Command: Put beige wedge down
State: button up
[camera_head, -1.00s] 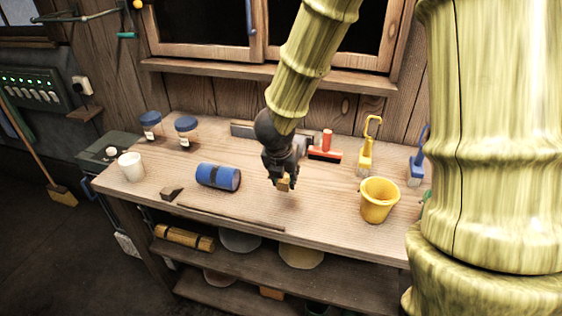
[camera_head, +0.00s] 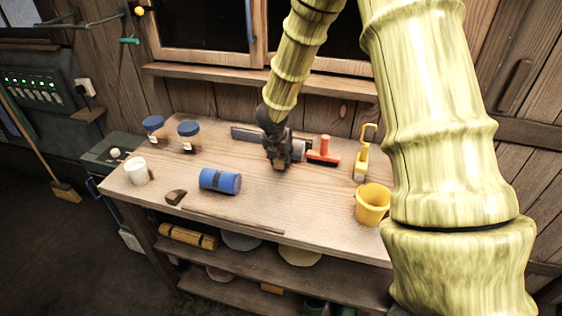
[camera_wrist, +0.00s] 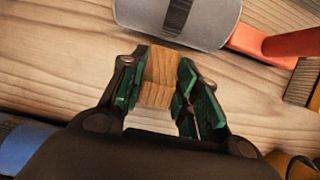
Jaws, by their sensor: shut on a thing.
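The beige wedge (camera_wrist: 160,78) is a small wood-grained block between the green-padded fingers of my gripper (camera_wrist: 158,92) in the wrist view. My gripper is shut on it. In the head view, my gripper (camera_head: 278,163) is over the back middle of the wooden workbench (camera_head: 250,207), and the wedge shows only as a small tan patch at its tips. I cannot tell whether the wedge touches the bench top.
A blue roll (camera_head: 220,181) lies left of my gripper, with a dark brown wedge (camera_head: 175,197) beyond it. A red-handled brush (camera_head: 324,155) is close on the right. A yellow bucket (camera_head: 372,205) stands at right. Bench space in front of my gripper is clear.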

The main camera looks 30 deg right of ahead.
aim_at(280, 160)
jog(key=shift+f, duration=1.4)
jog(key=shift+f, duration=0.1)
jog(key=o, duration=0.9)
jog(key=shift+r, duration=0.35)
jog(key=v, duration=1.1)
jog(key=shift+s+a+r, duration=0.1)
jog(key=shift+a+r, duration=0.05)
jog(key=shift+r, duration=0.1)
